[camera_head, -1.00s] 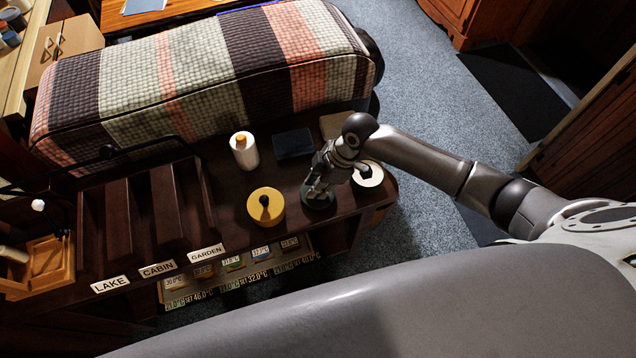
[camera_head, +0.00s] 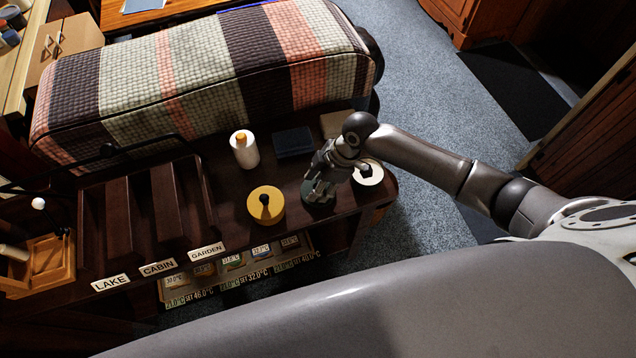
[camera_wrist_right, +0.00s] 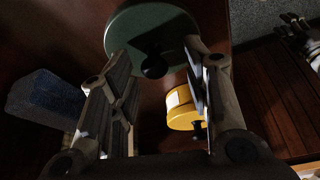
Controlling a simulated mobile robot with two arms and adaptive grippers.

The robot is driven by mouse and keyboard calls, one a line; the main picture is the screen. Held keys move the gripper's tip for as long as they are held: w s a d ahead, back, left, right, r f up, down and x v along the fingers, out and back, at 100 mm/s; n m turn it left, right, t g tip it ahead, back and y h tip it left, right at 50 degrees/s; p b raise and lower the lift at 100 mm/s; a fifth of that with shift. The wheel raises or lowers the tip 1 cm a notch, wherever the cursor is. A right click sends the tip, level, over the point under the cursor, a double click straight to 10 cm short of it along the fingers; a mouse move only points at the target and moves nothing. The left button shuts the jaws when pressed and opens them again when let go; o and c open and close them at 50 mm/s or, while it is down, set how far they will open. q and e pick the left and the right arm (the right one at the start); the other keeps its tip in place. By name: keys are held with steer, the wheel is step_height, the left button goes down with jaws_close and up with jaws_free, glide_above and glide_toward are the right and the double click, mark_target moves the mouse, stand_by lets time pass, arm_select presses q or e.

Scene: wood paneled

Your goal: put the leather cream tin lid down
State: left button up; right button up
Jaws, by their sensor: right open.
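A round dark green lid (camera_wrist_right: 150,28) with a black knob (camera_wrist_right: 153,66) sits under my right gripper on the dark bench; in the head view its green edge (camera_head: 318,202) is mostly hidden by the fingers. I cannot read a label on it. My right gripper (camera_head: 320,190) is open, pointing down, and in the wrist view its fingers (camera_wrist_right: 160,92) stand apart on either side of the knob, with a visible gap. I cannot tell whether the green lid sits on a tin. My left gripper is not in view.
A yellow tin (camera_head: 266,206) with a black knob stands left of the gripper. A round white-topped item (camera_head: 370,172) is close on its right. A white bottle (camera_head: 244,150) and a dark blue block (camera_head: 293,142) stand behind. A slotted rack (camera_head: 145,210) fills the bench's left.

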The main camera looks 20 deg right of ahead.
steer(key=w+v, duration=0.1)
steer(key=v, duration=1)
steer(key=shift+s+r+b, duration=0.3)
steer(key=shift+s+r, duration=0.1)
steer(key=shift+s, duration=0.1)
steer(key=shift+d+f, duration=0.1)
steer(key=s+a+f+m+t, duration=0.25)
steer(key=s+a+m, duration=0.3)
steer(key=s, duration=0.35)
steer(key=s+d+m+h, duration=0.4)
steer(key=s+d+m, duration=0.4)
steer(key=s, duration=0.1)
step_height(320, 180, down, 27)
steer(key=s+g, duration=0.1)
steer(key=s, duration=0.1)
steer(key=s+d+f+g, duration=0.1)
steer(key=s+d+f, duration=0.2)
steer(key=s+f, duration=1.3)
steer(key=shift+s+f, duration=0.2)
steer(key=shift+s, duration=0.05)
